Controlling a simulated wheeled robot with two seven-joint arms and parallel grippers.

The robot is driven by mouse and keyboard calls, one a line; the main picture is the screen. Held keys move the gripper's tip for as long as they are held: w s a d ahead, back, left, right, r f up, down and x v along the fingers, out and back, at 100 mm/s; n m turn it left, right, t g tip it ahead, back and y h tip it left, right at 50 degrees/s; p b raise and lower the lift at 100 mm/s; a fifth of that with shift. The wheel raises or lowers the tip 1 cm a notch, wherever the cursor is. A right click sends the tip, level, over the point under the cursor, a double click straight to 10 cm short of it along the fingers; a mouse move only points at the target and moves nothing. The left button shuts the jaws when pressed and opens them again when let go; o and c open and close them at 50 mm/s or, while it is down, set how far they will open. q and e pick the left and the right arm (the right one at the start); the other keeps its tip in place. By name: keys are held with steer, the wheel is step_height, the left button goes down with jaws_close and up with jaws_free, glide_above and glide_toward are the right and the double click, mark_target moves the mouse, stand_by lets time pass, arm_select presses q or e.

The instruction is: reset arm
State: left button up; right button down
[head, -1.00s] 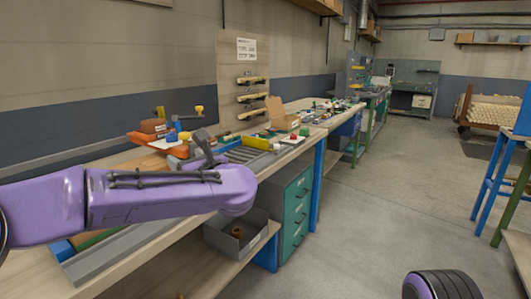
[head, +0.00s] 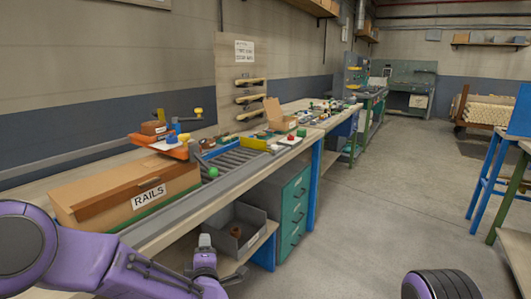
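My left arm (head: 95,262) is purple and comes in at the lower left, below the front edge of the workbench. Its gripper (head: 205,242) shows as a small grey end in front of the grey bin on the lower shelf. It is too small and turned to tell whether its fingers are open or shut, and I see nothing held in it. Part of my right arm (head: 442,285) shows at the bottom right edge. My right gripper is out of view.
A cardboard box marked RAILS (head: 125,192) stands on the near end of the bench, beside a roller conveyor (head: 232,162). A grey bin (head: 236,229) sits on the lower shelf, next to a green drawer cabinet (head: 293,212).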

arm_select(q)
steer(key=s+a+f+m+g+h, duration=0.25)
steer(key=s+f+m, duration=0.35)
steer(key=s+f, duration=0.5)
steer(key=s+a+f+m+g+p, duration=0.1)
steer(key=s+a+f+m+g, duration=0.1)
steer(key=s+f, duration=0.3)
steer(key=s+a+f+m+g+y+p, duration=0.1)
steer(key=s+a+f+g, duration=0.3)
steer(key=s, duration=1)
steer(key=s+a+f+m+g+y+p, duration=0.1)
steer(key=s+a+f+m+g, duration=0.2)
steer(key=s, duration=0.7)
step_height(320, 180, down, 4)
steer(key=shift+a+r, duration=0.15)
steer(key=shift+a, duration=1)
steer(key=shift+g, duration=0.25)
